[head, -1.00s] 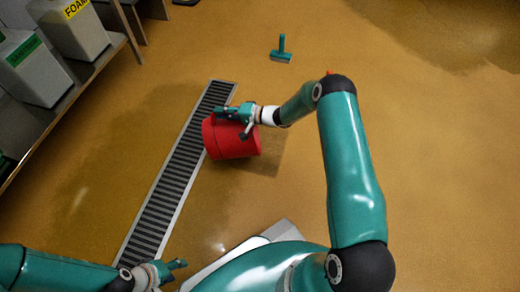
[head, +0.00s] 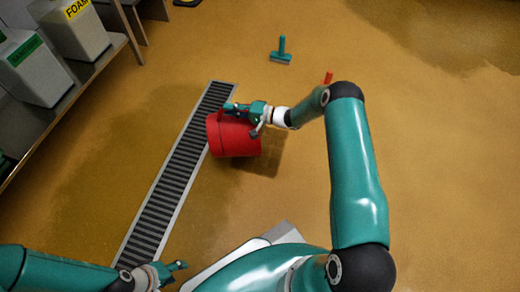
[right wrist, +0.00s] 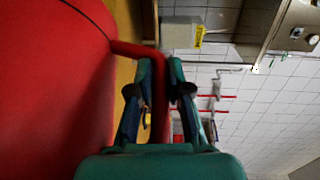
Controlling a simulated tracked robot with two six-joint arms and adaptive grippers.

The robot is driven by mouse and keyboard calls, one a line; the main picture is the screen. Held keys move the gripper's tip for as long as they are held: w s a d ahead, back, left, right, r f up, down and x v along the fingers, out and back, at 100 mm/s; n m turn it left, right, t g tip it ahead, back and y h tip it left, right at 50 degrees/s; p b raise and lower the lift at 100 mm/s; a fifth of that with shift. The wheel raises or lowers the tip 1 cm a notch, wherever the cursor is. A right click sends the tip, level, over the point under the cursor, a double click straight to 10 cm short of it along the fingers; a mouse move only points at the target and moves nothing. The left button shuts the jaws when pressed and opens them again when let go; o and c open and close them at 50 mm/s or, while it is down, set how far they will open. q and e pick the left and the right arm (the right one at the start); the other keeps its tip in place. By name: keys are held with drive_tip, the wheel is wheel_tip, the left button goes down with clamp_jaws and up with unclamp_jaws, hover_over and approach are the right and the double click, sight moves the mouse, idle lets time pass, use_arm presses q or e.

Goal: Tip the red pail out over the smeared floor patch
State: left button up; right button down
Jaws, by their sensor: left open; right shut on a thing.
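The red pail (head: 235,138) is off the floor beside the drain grate, its shadow on the floor below and to its right. It looks tilted; I cannot see into its mouth. My right gripper (head: 236,108) is shut on its red handle. In the right wrist view, the handle runs between the fingers of my right gripper (right wrist: 166,75), and the pail (right wrist: 50,95) fills the left side. My left gripper (head: 180,271) is open and empty, low at the left near the grate's near end. A darker, stained floor patch (head: 465,32) shows at the upper right.
A long drain grate (head: 178,165) crosses the floor. A shelf (head: 85,92) with white canisters (head: 72,30) stands at the left. A green squeegee-like tool (head: 281,52) stands further back. A small red thing (head: 328,77) shows behind my right arm. Floor on the right is clear.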

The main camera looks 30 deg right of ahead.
drive_tip(key=shift+m+t+y, duration=0.4)
drive_tip(key=shift+t+y, duration=0.2)
drive_tip(key=shift+t, duration=0.2)
drive_tip(key=shift+s+d+r, duration=0.25)
drive_tip(key=shift+s+d, duration=0.1)
drive_tip(key=shift+d, duration=0.35)
drive_tip(key=shift+s+d+r, duration=0.3)
drive_tip(key=shift+s+d, duration=0.05)
drive_tip(key=shift+d, duration=0.35)
drive_tip(key=shift+s+d+r, duration=0.25)
drive_tip(key=shift+s+d, duration=0.1)
drive_tip(key=shift+d, duration=0.35)
drive_tip(key=shift+m+t+y, duration=0.4)
drive_tip(key=shift+t+y, duration=0.2)
drive_tip(key=shift+t, duration=0.1)
drive_tip(key=shift+s+d+r, duration=0.1)
drive_tip(key=shift+s+d, duration=0.2)
drive_tip(key=shift+d, duration=0.3)
drive_tip(key=shift+s+d+r, duration=0.1)
drive_tip(key=shift+s+d, duration=0.25)
drive_tip(key=shift+d, duration=0.3)
drive_tip(key=shift+s+d+r, duration=0.1)
drive_tip(key=shift+s+d, duration=0.2)
drive_tip(key=shift+d, duration=0.3)
use_arm(q)
drive_tip(key=shift+s+a, duration=0.15)
drive_tip(key=shift+s, duration=0.8)
